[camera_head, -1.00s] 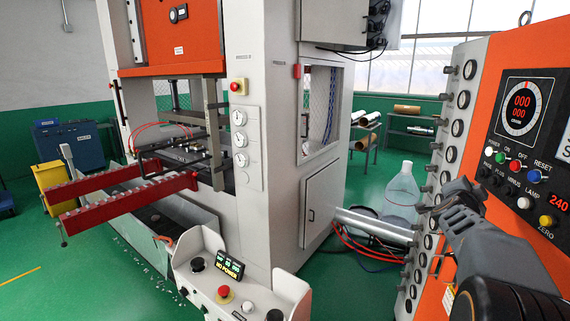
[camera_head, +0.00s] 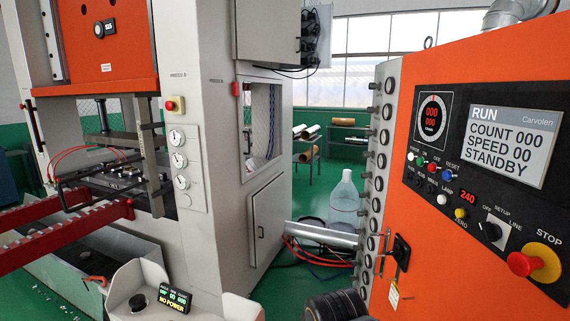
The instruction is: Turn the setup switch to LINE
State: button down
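The setup switch (camera_head: 490,231) is a black rotary knob low on the black control panel of the orange cabinet, at the right. The labels OFF, SETUP and LINE stand around it, with LINE on its right side. Which label the knob points to is too small to tell. The display (camera_head: 508,142) above it reads RUN, COUNT 000, SPEED 00, STANDBY. Only a dark ribbed part of my arm shows at the bottom middle, below and left of the switch. My gripper is out of view.
A red STOP button (camera_head: 524,263) on a yellow plate sits right of the switch. A yellow ZERO button (camera_head: 460,213) sits to its left. A black handle (camera_head: 400,251) with a hanging tag (camera_head: 394,295) sticks out from the cabinet's lower left. Space before the panel looks clear.

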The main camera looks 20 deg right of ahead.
aim_at(492, 233)
jog(key=z, duration=1.3)
